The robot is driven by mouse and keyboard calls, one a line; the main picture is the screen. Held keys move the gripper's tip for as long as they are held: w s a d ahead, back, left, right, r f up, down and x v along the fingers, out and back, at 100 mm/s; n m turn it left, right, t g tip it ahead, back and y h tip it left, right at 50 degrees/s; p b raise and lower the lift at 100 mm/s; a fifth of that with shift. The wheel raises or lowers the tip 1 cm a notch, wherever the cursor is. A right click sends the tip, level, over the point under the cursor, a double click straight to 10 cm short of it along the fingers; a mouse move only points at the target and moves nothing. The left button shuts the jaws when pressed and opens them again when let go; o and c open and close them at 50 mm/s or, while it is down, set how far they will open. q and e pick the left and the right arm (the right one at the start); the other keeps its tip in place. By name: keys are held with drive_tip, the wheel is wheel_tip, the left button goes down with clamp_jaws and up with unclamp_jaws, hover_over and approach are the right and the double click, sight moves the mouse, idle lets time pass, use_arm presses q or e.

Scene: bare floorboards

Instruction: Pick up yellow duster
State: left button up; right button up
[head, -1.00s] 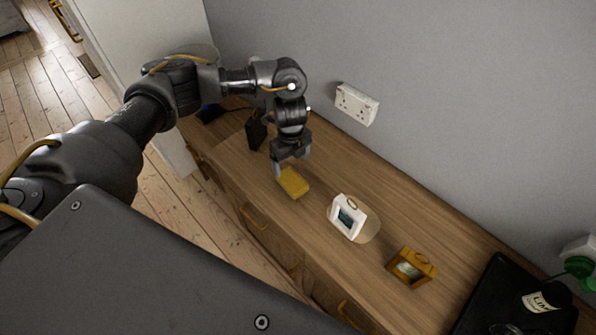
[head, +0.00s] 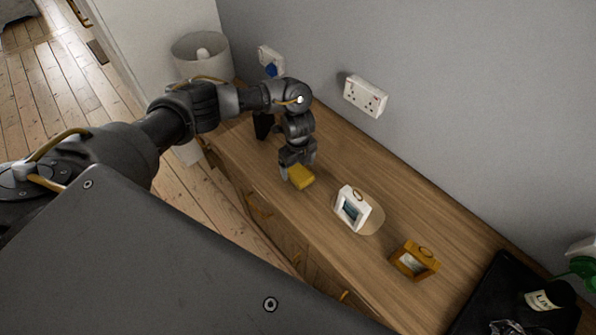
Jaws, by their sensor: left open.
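The yellow duster (head: 301,177) is a small yellow block on the wooden cabinet top, left of the white framed item. My left gripper (head: 298,171) points down over it from above, with its fingers open around or just beside the duster. The wrist hides part of the duster's far side, and I cannot tell whether the fingers touch it. My right gripper is not in view.
On the wooden cabinet top (head: 330,260), a white frame (head: 352,208) and an orange-brown frame (head: 414,261) stand to the right. A black tray (head: 490,290) with a bottle (head: 548,297) lies at the far right. A white lamp (head: 200,55) stands at the back left.

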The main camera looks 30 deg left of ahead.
use_arm(q)
drive_tip(key=shift+f, duration=1.2)
drive_tip(key=c, duration=1)
drive_tip(key=shift+c, duration=0.3)
drive_tip(key=shift+w+r, duration=0.1)
drive_tip(key=shift+r, duration=0.4)
wheel_tip(320, 180, up, 2)
drive_tip(key=shift+r, duration=0.2)
drive_tip(key=s+a+r, duration=0.2)
drive_tip(key=s+r, duration=0.7)
drive_tip(key=s, duration=0.5)
drive_tip(key=shift+a+r+p, duration=0.3)
drive_tip(key=shift+p, duration=0.1)
